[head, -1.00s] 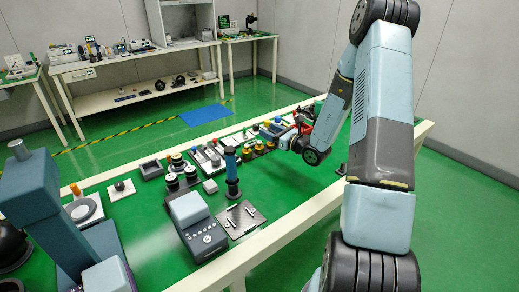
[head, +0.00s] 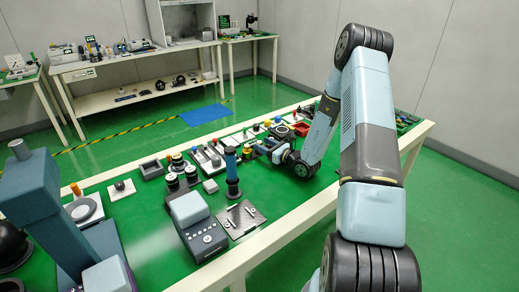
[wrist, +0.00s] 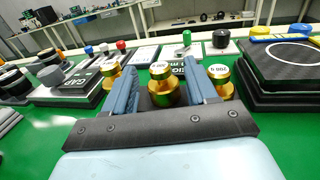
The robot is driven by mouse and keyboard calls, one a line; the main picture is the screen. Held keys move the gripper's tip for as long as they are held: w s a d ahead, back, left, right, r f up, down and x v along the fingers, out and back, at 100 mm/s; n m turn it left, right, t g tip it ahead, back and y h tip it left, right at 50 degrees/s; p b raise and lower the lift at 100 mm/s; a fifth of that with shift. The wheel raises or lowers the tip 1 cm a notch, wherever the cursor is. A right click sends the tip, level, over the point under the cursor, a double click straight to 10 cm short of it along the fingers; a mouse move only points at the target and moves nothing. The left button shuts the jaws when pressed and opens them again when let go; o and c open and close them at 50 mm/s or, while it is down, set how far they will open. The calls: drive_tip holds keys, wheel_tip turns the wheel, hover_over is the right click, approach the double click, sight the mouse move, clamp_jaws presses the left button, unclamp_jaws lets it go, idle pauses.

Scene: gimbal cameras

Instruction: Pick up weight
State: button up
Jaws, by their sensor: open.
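Three gold weights show in the wrist view. The middle weight (wrist: 161,88) has a pale label on its top and stands between the two blue fingers of my gripper (wrist: 162,66). The left weight (wrist: 110,76) is just outside the left finger, and the right weight (wrist: 221,80) is just outside the right finger. My gripper is open and low over the green table, with its fingers on either side of the middle weight. I cannot tell whether either finger touches it. In the head view my gripper (head: 262,148) largely hides the weights.
A black square plate with a ring (wrist: 285,58) stands close on the right in the wrist view. Devices and labelled plates lie beyond the weights. In the head view a blue-handled upright tool (head: 231,172) stands left of my gripper. Bare green table (head: 290,195) lies in front.

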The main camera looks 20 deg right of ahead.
drive_tip(key=shift+x, duration=2.3)
drive_tip(key=shift+c, duration=0.5)
clamp_jaws()
